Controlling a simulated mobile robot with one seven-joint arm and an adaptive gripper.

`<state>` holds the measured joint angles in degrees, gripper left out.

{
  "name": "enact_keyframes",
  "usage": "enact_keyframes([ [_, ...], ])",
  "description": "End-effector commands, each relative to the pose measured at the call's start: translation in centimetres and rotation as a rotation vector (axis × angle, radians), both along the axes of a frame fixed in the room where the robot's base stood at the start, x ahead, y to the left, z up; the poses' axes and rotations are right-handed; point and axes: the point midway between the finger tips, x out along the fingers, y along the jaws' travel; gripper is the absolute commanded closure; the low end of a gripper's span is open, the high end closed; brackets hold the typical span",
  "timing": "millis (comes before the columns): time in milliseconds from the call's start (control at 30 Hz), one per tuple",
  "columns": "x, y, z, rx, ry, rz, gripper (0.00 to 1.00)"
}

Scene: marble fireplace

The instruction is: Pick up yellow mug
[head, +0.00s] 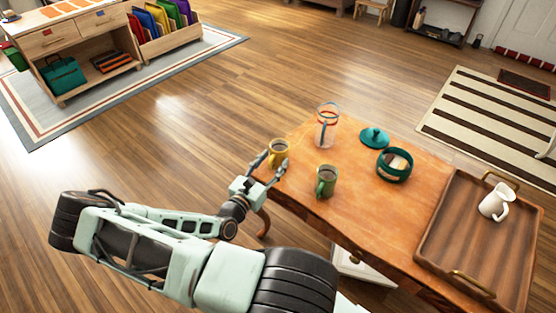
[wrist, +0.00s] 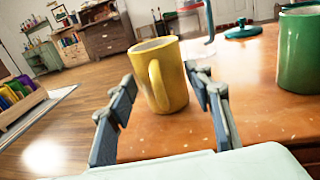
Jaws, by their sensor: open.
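The yellow mug (head: 278,153) stands upright near the left end of the wooden table in the head view. It holds something dark. In the wrist view the yellow mug (wrist: 162,76) is upright, with its handle facing my camera. My gripper (head: 265,169) is at the table's left edge, close to the mug. In the wrist view my gripper (wrist: 163,92) is open, with one finger on each side of the mug. The mug's lower part stands between or just beyond the fingertips; I cannot tell whether they touch it.
A green mug (head: 326,181) stands to the right on the table (head: 350,220). A wooden tray (head: 450,253) with a white jug (head: 496,203) is at the right.

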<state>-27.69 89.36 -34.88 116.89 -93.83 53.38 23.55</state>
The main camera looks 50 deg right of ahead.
Motion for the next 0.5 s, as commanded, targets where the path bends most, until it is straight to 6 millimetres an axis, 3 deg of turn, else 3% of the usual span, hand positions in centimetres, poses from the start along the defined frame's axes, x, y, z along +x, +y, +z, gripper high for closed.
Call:
enact_keyframes([
  [200, 0.8, -3.3, -0.2, -0.002, -0.001, -0.003, 0.53],
  [500, 1.0, -3.9, 0.0, -0.001, 0.000, -0.001, 0.53],
])
